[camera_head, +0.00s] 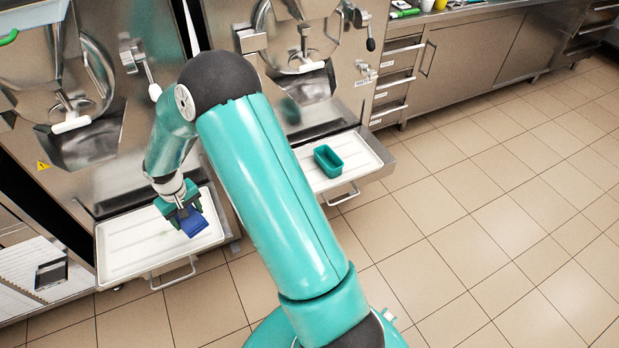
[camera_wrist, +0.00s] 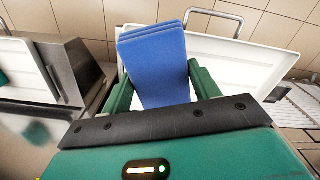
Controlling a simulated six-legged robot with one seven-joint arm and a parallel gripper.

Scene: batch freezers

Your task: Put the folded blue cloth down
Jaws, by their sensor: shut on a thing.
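The folded blue cloth (camera_head: 193,223) hangs from my gripper (camera_head: 180,205), over the white drip tray (camera_head: 130,258) of the left freezer. In the wrist view the cloth (camera_wrist: 155,62) shows as several flat stacked layers between the two green fingers (camera_wrist: 157,92). My gripper is shut on it. The white tray also shows behind the cloth in the wrist view (camera_wrist: 240,62). I cannot tell whether the cloth's lower edge touches the tray.
A teal tub (camera_head: 328,160) stands on the right freezer's white tray (camera_head: 362,160). Tray handles (camera_head: 175,276) stick out in front. Steel cabinets (camera_head: 470,55) line the back right. The tiled floor (camera_head: 480,220) at right is clear. The left tray's surface looks mostly bare.

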